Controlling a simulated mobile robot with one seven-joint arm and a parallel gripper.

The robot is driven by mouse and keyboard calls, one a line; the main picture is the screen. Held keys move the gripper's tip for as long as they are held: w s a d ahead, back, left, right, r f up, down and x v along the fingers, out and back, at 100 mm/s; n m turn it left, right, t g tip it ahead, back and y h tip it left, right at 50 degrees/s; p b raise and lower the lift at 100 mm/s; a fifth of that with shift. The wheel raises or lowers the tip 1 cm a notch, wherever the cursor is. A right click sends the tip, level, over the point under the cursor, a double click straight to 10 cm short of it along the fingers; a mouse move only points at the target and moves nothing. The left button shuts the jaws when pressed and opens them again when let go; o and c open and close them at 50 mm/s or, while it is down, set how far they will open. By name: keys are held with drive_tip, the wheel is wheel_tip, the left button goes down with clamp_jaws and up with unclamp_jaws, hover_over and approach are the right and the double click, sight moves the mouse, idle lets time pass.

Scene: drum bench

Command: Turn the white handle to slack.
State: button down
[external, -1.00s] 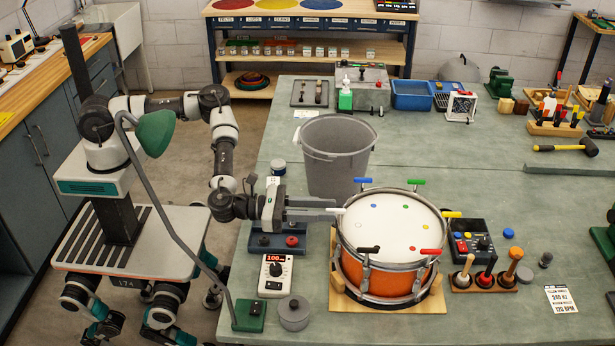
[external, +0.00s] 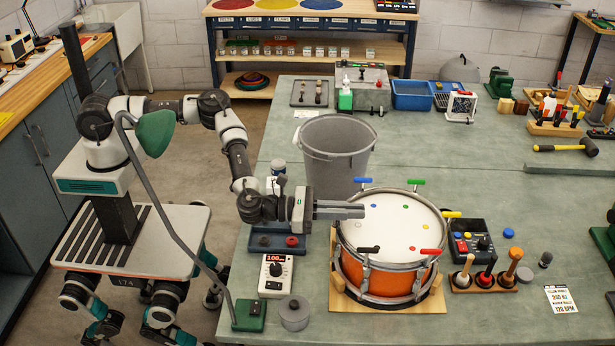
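The drum (external: 385,280) has an orange shell, a white head and metal rims, and stands on a wooden base. Coloured handles ring its rim: blue (external: 362,180), green (external: 416,182), yellow (external: 452,214), red (external: 431,252) and black (external: 369,250). My gripper (external: 362,211) reaches in from the left, its fingers level over the drum's left rim and the edge of the head. The white handle is not visible; the fingers cover the place on the left rim where it showed before. The fingers look close together, but whether they hold the handle is hidden.
A grey bucket (external: 335,165) stands close behind my gripper.

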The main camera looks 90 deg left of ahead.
drive_tip(key=shift+f+n+y+b, duration=0.15)
drive_tip(key=shift+n+y+b, duration=0.25)
drive_tip(key=shift+y+b, duration=0.25)
drive_tip(key=n+y+b, duration=0.2)
drive_tip(key=y+b, duration=0.1)
drive_tip(key=shift+s+a+f+g, duration=0.1)
drive_tip(key=shift+a+f+g, duration=0.05)
drive_tip(key=shift+a+g, duration=0.15)
drive_tip(key=n+y+b, duration=0.1)
drive_tip(key=y+b, duration=0.1)
drive_tip(key=a+n+g+y+b, duration=0.1)
drive_tip(key=y+b, duration=0.1)
drive_tip(key=shift+s+f+n+g, duration=0.1)
drive_tip(key=shift+s+n+g, duration=0.05)
drive_tip(key=shift+n+g, duration=0.2)
drive_tip(key=n+g+y+b, duration=0.1)
drive_tip(key=b, duration=0.1)
drive_tip(key=n+y+b, duration=0.1)
drive_tip(key=y+b, duration=0.1)
drive_tip(key=a+n+g+y+b, duration=0.1)
drive_tip(key=b, duration=0.1)
drive_tip(key=shift+s+r+g, duration=0.25)
drive_tip(key=shift+s+g, duration=0.1)
drive_tip(key=shift+n+y+b, duration=0.3)
drive_tip(key=shift+n+y, duration=0.05)
drive_tip(key=shift+a+r+g+b, duration=0.15)
drive_tip(key=shift+g+b, duration=0.15)
drive_tip(key=shift+g, duration=0.2)
